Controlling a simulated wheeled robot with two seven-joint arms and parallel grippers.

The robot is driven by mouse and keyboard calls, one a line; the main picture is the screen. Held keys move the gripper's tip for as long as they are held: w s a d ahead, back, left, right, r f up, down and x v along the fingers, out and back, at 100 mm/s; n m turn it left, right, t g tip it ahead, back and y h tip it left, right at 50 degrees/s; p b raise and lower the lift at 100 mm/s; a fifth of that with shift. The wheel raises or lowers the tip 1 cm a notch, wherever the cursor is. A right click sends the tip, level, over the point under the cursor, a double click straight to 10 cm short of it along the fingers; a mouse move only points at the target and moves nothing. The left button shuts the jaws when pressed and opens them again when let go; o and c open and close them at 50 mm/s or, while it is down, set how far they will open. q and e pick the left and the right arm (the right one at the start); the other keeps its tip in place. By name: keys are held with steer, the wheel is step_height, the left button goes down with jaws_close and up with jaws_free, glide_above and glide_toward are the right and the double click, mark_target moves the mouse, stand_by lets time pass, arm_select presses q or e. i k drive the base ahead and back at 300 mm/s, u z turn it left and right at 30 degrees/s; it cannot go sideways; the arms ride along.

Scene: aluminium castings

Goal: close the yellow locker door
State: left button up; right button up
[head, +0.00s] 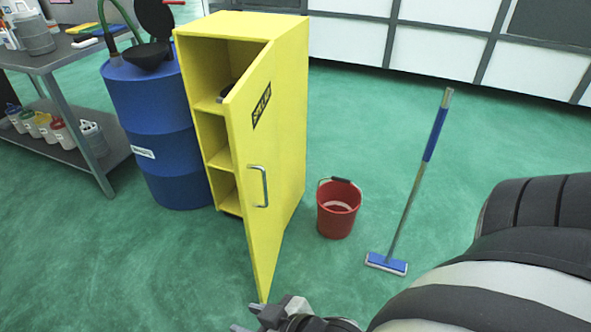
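The yellow locker (291,112) stands upright in the middle of the head view. Its yellow door (262,213) is partly open and swung out toward me, showing open shelves inside. A silver handle (264,186) and a dark label are on the door's outer face. My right gripper (247,318) is at the bottom edge, just below the door's lower front corner, partly cut off by the frame. Its two fingertips appear apart with nothing between them. I cannot tell whether it touches the door. My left gripper is not in view.
A blue drum (158,135) with a black funnel stands close left of the locker. A metal bench (62,62) with bottles is at far left. A red bucket (338,210) and a blue-and-grey mop (387,263) stand right of the locker. Green floor is clear between them.

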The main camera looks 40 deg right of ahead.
mark_target(250, 108)
steer(key=z, duration=1.15)
steer(key=i, duration=1)
steer(key=k, duration=1.2)
steer(key=u, duration=0.65)
steer(key=i, duration=1.1)
steer(key=z, duration=0.5)
